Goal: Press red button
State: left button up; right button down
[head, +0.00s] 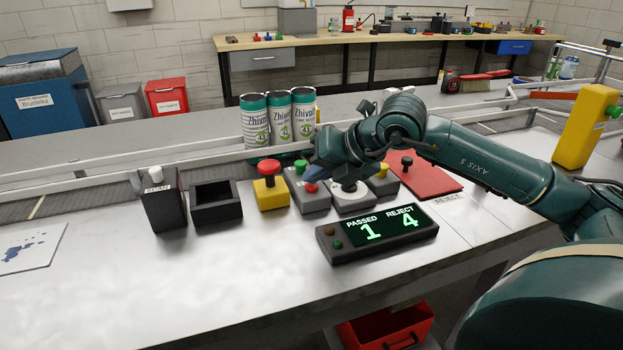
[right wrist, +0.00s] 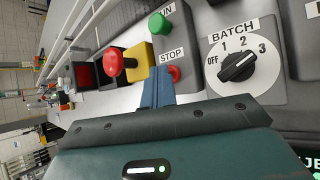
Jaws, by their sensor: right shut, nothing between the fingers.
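A grey control box (head: 309,202) has a green button (head: 300,166) at the back and a small red button (head: 311,187) at the front. In the right wrist view the red button (right wrist: 175,73) sits beside a STOP label and is partly hidden by my fingers. My right gripper (head: 310,175) is shut and empty, its blue fingertips (right wrist: 160,78) right at the red button; I cannot tell whether they touch it. A larger red mushroom button (head: 269,167) stands on a yellow box to the left. My left gripper is not in view.
A BATCH dial box (head: 354,200) stands right of the control box. The PASSED 1, REJECT 4 display (head: 377,236) is in front. A dark open box (head: 216,204) and SCAN unit (head: 165,204) stand left. Cans (head: 279,117) stand behind.

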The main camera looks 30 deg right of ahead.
aim_at(316, 188)
jog(key=shift+r+p, duration=0.8)
jog(key=shift+r, duration=0.4)
notch_tip(316, 188, up, 5)
jog(key=p, duration=0.3)
dwell(0.6)
